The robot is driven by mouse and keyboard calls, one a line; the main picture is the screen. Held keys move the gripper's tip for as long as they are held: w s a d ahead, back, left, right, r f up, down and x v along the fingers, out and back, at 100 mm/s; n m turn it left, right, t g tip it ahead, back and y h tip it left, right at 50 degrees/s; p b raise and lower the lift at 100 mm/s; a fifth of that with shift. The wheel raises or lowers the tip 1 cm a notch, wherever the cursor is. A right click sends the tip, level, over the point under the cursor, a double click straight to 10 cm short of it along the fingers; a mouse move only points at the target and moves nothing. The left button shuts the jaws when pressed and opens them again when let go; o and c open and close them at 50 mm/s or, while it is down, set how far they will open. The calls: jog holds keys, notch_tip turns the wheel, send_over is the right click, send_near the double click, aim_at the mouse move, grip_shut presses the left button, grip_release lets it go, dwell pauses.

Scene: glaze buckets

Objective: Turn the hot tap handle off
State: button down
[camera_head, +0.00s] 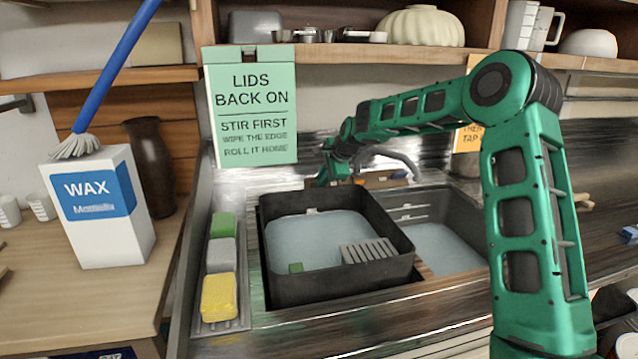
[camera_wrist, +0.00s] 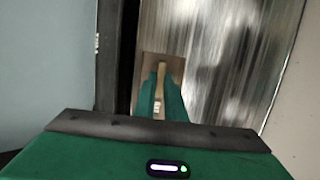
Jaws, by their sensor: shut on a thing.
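A brown block or plate (camera_wrist: 178,66) lies just beyond the fingertips. I cannot tell whether the tan piece is the hot tap handle, as its shape is mostly hidden between the fingers. A curved metal tap spout (camera_head: 398,160) rises behind the tub, right of my gripper. No hot marking is readable.
The black tub (camera_head: 335,290) with water and a grey rack stands in the left basin. The right basin (camera_head: 440,240) also holds water. A green sign (camera_head: 251,105) hangs left of my gripper. A shelf (camera_head: 400,55) runs above. Sponges (camera_head: 219,297) sit in a tray at left.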

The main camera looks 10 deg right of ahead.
jog(key=shift+a, duration=0.15)
jog(key=c, duration=1.9)
grip_release()
jog(key=shift+o, duration=0.4)
jog(key=v, duration=1)
jog(key=shift+r, duration=0.25)
jog(key=shift+s, duration=0.25)
